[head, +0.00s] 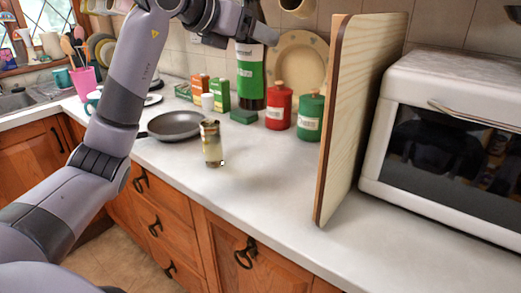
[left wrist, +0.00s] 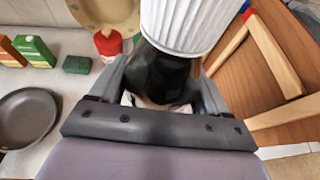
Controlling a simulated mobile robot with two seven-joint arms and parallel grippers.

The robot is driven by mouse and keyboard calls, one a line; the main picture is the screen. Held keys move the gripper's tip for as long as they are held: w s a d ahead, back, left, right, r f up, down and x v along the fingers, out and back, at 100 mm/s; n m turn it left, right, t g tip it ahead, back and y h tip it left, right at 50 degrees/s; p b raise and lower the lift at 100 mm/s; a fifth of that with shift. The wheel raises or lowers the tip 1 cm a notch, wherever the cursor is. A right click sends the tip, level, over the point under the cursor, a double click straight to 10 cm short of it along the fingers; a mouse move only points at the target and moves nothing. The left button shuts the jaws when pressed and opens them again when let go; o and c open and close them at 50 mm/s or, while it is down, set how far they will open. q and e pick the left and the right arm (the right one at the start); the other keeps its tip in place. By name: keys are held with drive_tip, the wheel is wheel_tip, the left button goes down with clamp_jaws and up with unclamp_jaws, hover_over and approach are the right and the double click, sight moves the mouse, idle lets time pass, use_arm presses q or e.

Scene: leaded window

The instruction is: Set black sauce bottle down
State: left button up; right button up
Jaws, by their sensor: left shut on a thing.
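My right gripper is not in view.
A red canister (head: 279,107) and a green canister (head: 310,117) stand right of the bottle, before a leaning plate (head: 300,60). An upright wooden board (head: 360,100) stands beside the white microwave (head: 455,120). The front counter is clear.

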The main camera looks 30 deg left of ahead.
sight(251, 105)
use_arm(q)
wheel_tip(251, 105, down, 14)
drive_tip(key=shift+s+f+b, duration=0.15)
drive_tip(key=shift+f+b, duration=0.05)
drive_tip(key=shift+b, duration=0.45)
wheel_tip(251, 105, down, 5)
drive_tip(key=shift+r, duration=0.1)
drive_tip(key=shift+b, duration=0.3)
drive_tip(key=o, duration=1.5)
drive_tip(key=shift+f, duration=0.25)
drive_tip(key=shift+r, duration=0.1)
drive_tip(key=b+v, duration=0.1)
drive_tip(key=v, duration=1.1)
